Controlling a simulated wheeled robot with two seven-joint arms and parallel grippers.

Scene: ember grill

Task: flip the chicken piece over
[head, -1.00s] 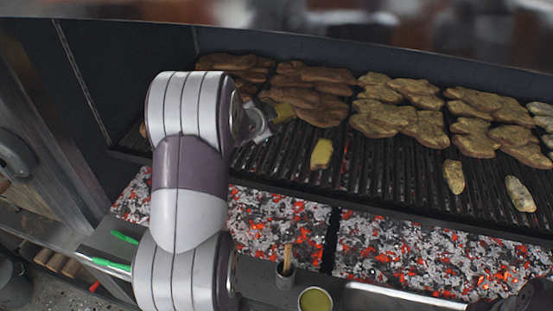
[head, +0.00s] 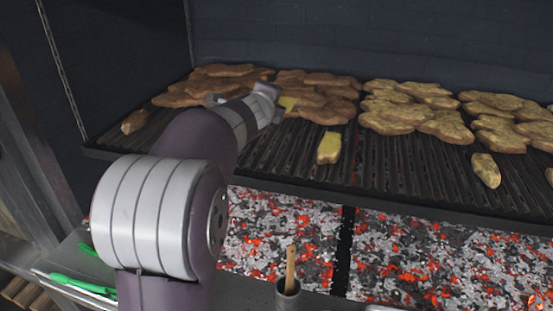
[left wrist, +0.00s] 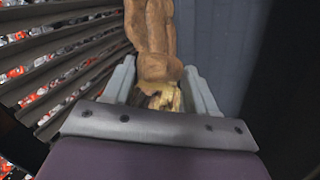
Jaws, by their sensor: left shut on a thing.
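A small chicken piece (head: 287,103) with a pale yellow side shows just beyond the end of my left arm, in front of the browned pieces. In the left wrist view the piece (left wrist: 165,98) sits between the jaws, partly hidden by the gripper body. My left gripper (left wrist: 162,80) is shut on it, low over the grill near the larger brown pieces. In the head view my gripper (head: 275,98) is partly hidden by its own wrist. My right gripper is not in view.
Large browned chicken pieces (head: 315,95) and paler ones (head: 415,108) fill the back of the grill grate (head: 390,165). Small pieces lie in front: a yellow one (head: 329,148), a speckled one (head: 486,170) and a brown one (head: 134,121). Hot coals (head: 280,230) glow below.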

